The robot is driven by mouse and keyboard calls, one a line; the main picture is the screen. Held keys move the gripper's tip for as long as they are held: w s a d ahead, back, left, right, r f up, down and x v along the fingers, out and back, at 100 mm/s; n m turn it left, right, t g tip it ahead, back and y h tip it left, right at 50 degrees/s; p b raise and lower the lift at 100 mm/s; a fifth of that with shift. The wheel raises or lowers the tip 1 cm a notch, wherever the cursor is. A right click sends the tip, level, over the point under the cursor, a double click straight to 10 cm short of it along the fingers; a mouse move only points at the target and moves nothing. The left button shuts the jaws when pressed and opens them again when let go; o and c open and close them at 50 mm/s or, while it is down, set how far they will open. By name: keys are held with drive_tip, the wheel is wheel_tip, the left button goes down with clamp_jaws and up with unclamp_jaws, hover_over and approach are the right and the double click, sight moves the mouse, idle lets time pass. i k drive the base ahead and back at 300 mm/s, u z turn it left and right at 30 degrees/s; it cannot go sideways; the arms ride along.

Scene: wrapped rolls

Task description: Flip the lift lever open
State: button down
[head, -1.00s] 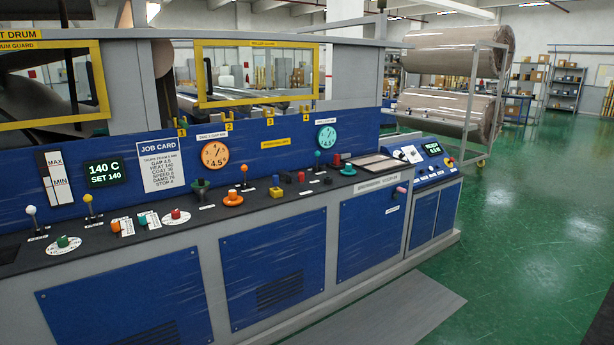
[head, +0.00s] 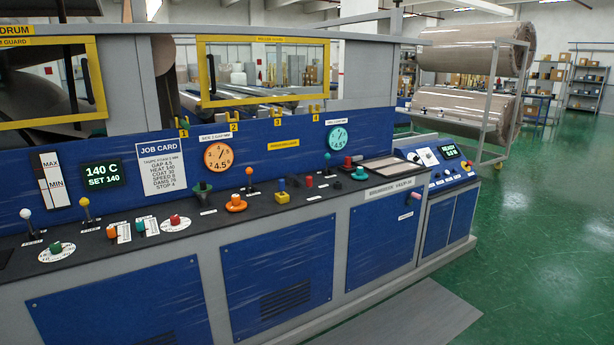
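Several ball-topped levers stand upright on the black console top (head: 262,205): one with a white knob (head: 25,214), one with a yellow knob (head: 84,202), one with an orange knob (head: 249,171) and one with a teal knob (head: 327,156). Their small labels are too small to read, so I cannot tell which is the lift lever. My gripper and arm are not in view.
Coloured knobs, including a green one (head: 57,248) and a red one (head: 175,219), crowd the console top. Blue cabinet fronts (head: 277,272) face me. A rack of wrapped rolls (head: 465,103) stands at the back right. Green floor (head: 540,240) is clear at right.

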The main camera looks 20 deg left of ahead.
sight(308, 184)
drive_tip(key=i, duration=2.95)
drive_tip(key=u, duration=3)
